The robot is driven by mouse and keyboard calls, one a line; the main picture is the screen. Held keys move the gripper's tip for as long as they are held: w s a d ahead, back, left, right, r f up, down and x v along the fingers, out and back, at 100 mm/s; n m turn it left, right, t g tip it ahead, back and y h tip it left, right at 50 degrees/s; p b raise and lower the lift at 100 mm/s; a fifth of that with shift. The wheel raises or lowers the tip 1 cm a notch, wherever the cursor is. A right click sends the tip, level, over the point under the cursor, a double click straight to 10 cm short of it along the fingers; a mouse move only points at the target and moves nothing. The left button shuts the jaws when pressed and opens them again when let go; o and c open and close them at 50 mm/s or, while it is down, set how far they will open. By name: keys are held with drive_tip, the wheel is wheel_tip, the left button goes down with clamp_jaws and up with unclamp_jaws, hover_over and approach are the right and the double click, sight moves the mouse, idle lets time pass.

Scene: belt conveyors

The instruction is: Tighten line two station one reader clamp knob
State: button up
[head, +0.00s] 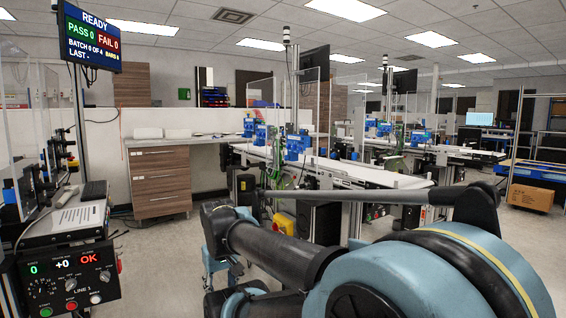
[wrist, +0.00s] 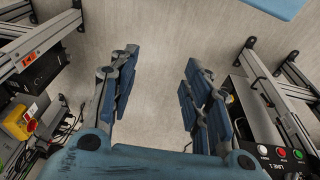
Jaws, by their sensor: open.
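My gripper (wrist: 160,66) is open and empty in the wrist view, its blue padded fingers apart over bare floor. In the head view my arm covers the lower right and the fingers cannot be made out. Blue station units stand on the belt conveyors in the middle distance, one nearer unit (head: 297,143) on the nearer conveyor (head: 345,172) and others (head: 385,128) on the conveyor behind. The reader clamp knob cannot be made out at this size, and I cannot tell which unit is line two station one.
A control panel marked LINE 1 (head: 72,280) stands at the near left, also at right in the wrist view (wrist: 272,148). A yellow switch box (wrist: 19,122) and frame rails flank the gripper. Drawers (head: 160,182) stand behind. Open floor (head: 160,255) lies left of my arm.

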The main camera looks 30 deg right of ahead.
drive_tip(key=w+d+r+n+h, duration=0.5)
drive_tip(key=w+d+r, duration=0.45)
drive_tip(key=w, duration=0.25)
drive_tip(key=w+d+r+n+h, duration=0.4)
drive_tip(key=w+d+r, duration=0.55)
drive_tip(key=w, duration=0.35)
drive_tip(key=n+g+h, duration=0.1)
drive_tip(key=n+h, duration=0.7)
drive_tip(key=h, duration=0.1)
approach(285, 159)
drive_tip(key=d, duration=0.8)
drive_tip(key=shift+w+d+r, duration=0.2)
drive_tip(key=shift+w+r, duration=0.05)
drive_tip(key=shift+w, duration=0.1)
drive_tip(key=shift+c, duration=0.5)
clamp_jaws()
